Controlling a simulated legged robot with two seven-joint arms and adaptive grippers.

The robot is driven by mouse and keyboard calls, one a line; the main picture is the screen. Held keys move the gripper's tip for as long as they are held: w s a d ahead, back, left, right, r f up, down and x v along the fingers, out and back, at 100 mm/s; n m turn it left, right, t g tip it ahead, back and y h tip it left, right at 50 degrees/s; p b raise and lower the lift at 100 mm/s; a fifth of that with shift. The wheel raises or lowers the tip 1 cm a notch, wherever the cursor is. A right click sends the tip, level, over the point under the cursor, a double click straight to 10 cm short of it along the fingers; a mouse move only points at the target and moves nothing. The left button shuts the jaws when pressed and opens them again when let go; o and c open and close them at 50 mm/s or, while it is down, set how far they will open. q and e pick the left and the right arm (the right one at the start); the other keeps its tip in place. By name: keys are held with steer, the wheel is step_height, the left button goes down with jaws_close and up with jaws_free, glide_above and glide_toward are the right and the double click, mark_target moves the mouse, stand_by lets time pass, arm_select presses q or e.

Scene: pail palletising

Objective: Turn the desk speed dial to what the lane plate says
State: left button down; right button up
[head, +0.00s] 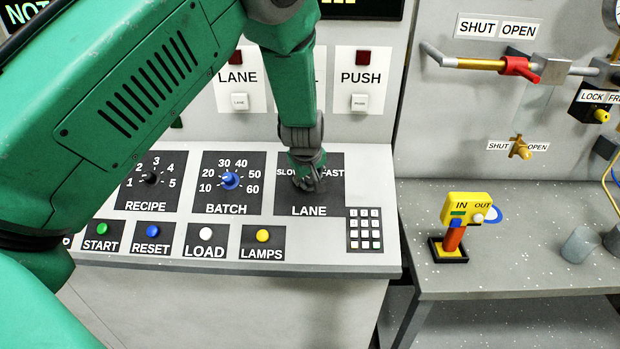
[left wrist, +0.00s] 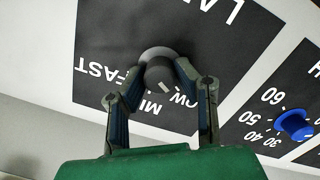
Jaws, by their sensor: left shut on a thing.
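The desk speed dial is a dark grey knob (left wrist: 157,70) on the black LANE plate (head: 310,211), marked SLOW and FAST, with a partly covered MI... mark between them in the left wrist view. My left gripper (head: 308,182) reaches down onto the dial and hides it in the head view. In the left wrist view its two fingers (left wrist: 160,74) are closed on opposite sides of the knob. A small pale mark shows on the knob, toward the partly covered lettering; its exact setting is hard to tell. My right gripper is in neither view.
The blue BATCH dial (head: 229,181) and black RECIPE dial (head: 150,179) are left of the LANE plate. A keypad (head: 364,229) sits close at its right. Several buttons line the front. A yellow IN/OUT device (head: 469,208) stands on the right bench.

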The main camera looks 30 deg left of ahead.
arm_select(q)
steer(key=shift+s+d+f, duration=0.15)
steer(key=shift+s+f, duration=0.05)
steer(key=shift+f, duration=0.1)
steer(key=c, duration=1.3)
jaws_free()
steer(key=shift+o, duration=0.2)
steer(key=shift+w, duration=0.25)
steer(key=shift+r, duration=0.1)
steer(key=shift+s+r, duration=0.2)
steer(key=shift+r, duration=0.35)
steer(key=v, duration=1)
steer(key=shift+d+r, duration=0.15)
steer(key=shift+r, duration=0.1)
steer(key=shift+s, duration=0.1)
steer(key=shift+f, duration=0.1)
